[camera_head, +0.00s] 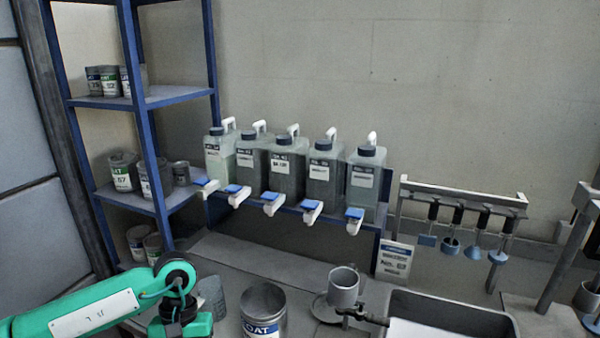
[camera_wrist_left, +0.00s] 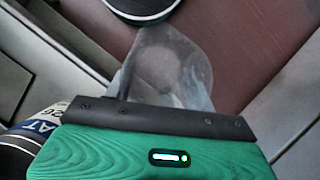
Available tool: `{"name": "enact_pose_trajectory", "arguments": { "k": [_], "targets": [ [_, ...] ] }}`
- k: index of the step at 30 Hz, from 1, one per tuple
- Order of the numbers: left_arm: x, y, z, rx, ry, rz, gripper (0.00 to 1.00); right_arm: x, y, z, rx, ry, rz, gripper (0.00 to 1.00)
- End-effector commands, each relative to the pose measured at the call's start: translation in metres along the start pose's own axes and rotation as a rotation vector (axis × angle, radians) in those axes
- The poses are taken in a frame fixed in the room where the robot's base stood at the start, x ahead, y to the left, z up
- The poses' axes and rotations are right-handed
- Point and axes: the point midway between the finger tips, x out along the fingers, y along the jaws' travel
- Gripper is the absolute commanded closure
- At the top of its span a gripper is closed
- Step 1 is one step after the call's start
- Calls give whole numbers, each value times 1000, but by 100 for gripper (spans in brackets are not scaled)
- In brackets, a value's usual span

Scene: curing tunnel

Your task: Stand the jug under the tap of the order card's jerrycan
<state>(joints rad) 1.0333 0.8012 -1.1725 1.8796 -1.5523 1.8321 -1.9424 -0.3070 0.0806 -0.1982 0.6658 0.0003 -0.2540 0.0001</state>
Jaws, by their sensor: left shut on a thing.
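Several translucent jerrycans stand in a row on a blue shelf, from the pale green leftmost one (camera_head: 220,155) to the grey rightmost one (camera_head: 365,185). Each has a white label and a white tap with a blue handle, such as the middle tap (camera_head: 271,204). The label print is too small to read surely. The order card (camera_head: 395,261) stands at the shelf's right end and seems to read "No. 63". My left gripper (camera_head: 188,318) is low at the front left, shut on the translucent jug (camera_head: 212,296). The jug also shows in the left wrist view (camera_wrist_left: 168,65). My right gripper is out of view.
An open tin (camera_head: 263,310) stands just right of the jug. A grey mug (camera_head: 343,287) stands on a round plate beside a grey tray (camera_head: 460,310). Tools hang from a rack (camera_head: 465,200) at right. A blue rack (camera_head: 180,200) with tins stands at left.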

Motion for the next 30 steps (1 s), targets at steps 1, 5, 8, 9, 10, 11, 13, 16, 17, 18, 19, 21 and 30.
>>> {"name": "enact_pose_trajectory", "arguments": {
  "k": [1,5,8,9,10,11,13,16,17,18,19,21,30],
  "targets": [
    [2,1,5,44,1,-20,68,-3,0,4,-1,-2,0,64],
    [10,2,10,119,3,-49,68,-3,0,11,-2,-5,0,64],
    [12,2,11,138,4,-57,68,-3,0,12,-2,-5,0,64],
    [13,2,11,139,4,-58,68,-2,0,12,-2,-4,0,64],
    [13,2,11,139,4,-58,68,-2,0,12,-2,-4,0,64],
    [13,2,11,139,3,-57,68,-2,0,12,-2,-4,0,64],
    [13,2,11,138,4,-57,68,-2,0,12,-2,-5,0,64],
    [13,2,10,136,4,-56,68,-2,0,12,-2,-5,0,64],
    [13,2,10,136,4,-56,68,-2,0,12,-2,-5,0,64],
    [12,2,10,136,4,-56,68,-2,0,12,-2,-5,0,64],
    [12,2,10,136,4,-56,68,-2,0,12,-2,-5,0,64],
    [13,2,10,135,4,-56,68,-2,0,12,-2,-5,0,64],
    [12,2,10,135,4,-55,68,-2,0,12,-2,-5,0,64]
  ]
}}
